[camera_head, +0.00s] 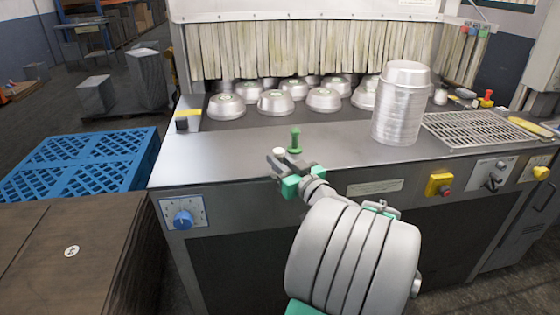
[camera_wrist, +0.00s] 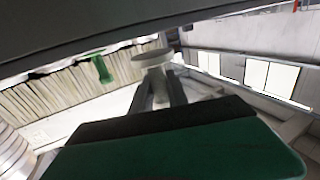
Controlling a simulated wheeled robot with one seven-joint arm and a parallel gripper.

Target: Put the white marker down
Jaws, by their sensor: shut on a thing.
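The white marker (camera_head: 279,152) is a small pale peg with a rounded top, standing up between the fingers of my gripper (camera_head: 280,161). In the wrist view the white marker (camera_wrist: 152,58) shows a flat round head above a narrower stem, with the two grey fingers (camera_wrist: 162,92) on either side of it. My gripper is shut on it near the front of the metal counter (camera_head: 230,160). The marker's lower end is hidden, so I cannot tell whether it touches the counter. A green marker (camera_head: 295,139) stands upright just behind and right of it, also seen in the wrist view (camera_wrist: 103,68).
A tall stack of metal pans (camera_head: 400,115) stands on the counter to the right. Several upturned pans (camera_head: 275,102) sit behind, before a strip curtain (camera_head: 300,50). A metal grate (camera_head: 480,128) lies at the right. The counter left of my gripper is clear.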

